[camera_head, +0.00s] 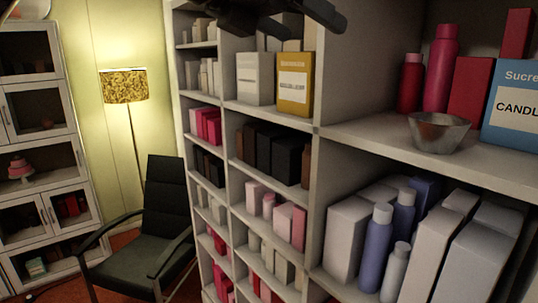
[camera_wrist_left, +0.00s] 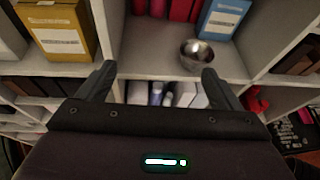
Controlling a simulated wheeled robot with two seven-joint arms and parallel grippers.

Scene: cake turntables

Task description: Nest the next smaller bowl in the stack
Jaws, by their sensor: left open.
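A silver metal bowl (camera_head: 438,132) stands upright near the front edge of the upper right shelf. It also shows in the left wrist view (camera_wrist_left: 197,53), ahead of the gripper and near its right finger. I cannot tell whether smaller bowls sit inside it; no separate bowl shows. My left gripper (camera_head: 270,12) is at the top edge of the head view, dark and partly cut off, to the left of the bowl. In the left wrist view its two fingers (camera_wrist_left: 159,72) are spread wide with nothing between them. My right gripper is not in view.
The shelf (camera_head: 365,137) has bare room left of the bowl. A blue box (camera_head: 515,105) stands right of it, red bottles (camera_head: 440,70) behind. Grey boxes and bluish bottles (camera_head: 378,245) fill the compartment below. A dark armchair (camera_head: 150,240) and a floor lamp (camera_head: 123,88) stand left.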

